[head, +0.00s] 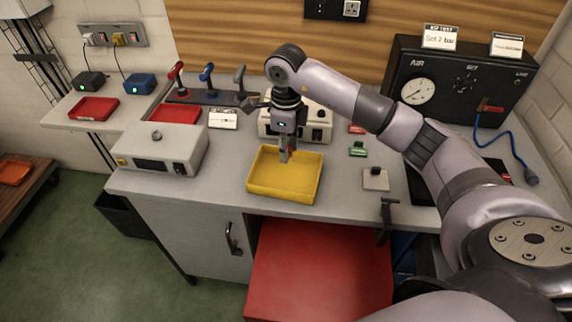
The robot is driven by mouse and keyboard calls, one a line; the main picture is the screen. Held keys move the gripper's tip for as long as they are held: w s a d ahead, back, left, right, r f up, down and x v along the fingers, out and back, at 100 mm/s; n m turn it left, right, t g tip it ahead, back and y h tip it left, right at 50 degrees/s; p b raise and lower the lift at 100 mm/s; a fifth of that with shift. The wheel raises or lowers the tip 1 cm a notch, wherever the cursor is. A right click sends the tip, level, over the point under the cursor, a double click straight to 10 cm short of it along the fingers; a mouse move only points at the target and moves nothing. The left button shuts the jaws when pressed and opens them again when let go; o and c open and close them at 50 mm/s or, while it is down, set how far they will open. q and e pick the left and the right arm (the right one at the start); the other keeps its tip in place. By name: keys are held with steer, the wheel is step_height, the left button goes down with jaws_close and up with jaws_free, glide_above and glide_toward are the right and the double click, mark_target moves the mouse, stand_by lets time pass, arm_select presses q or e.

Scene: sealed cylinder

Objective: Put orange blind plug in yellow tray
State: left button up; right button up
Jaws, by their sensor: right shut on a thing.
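The yellow tray (257,188) stands on the grey bench near its front edge, in the middle of the head view. My right gripper (285,156) points down over the tray, its fingertips at the tray's interior. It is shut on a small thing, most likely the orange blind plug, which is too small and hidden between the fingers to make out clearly. I cannot tell whether it touches the tray floor. No orange plug shows elsewhere on the bench. My left gripper is not in view.
A grey instrument box (160,149) stands left of the tray, and a beige device (315,126) stands close behind it. A black air-test panel (460,82) is at the back right. Red trays (94,108) lie at the left. A clamp (386,215) sits at the front edge.

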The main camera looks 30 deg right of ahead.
mark_target(286, 176)
step_height(286, 176, down, 8)
steer(key=shift+p, duration=0.8)
steer(key=shift+f, duration=0.1)
steer(key=o, duration=1)
steer(key=shift+o, duration=0.2)
steer(key=shift+r, duration=0.25)
step_height(286, 176, up, 10)
steer(key=b, duration=0.3)
steer(key=shift+w+r+b, duration=0.1)
steer(key=shift+r+b, duration=0.1)
steer(key=shift+b, duration=0.15)
steer(key=shift+r, duration=0.7)
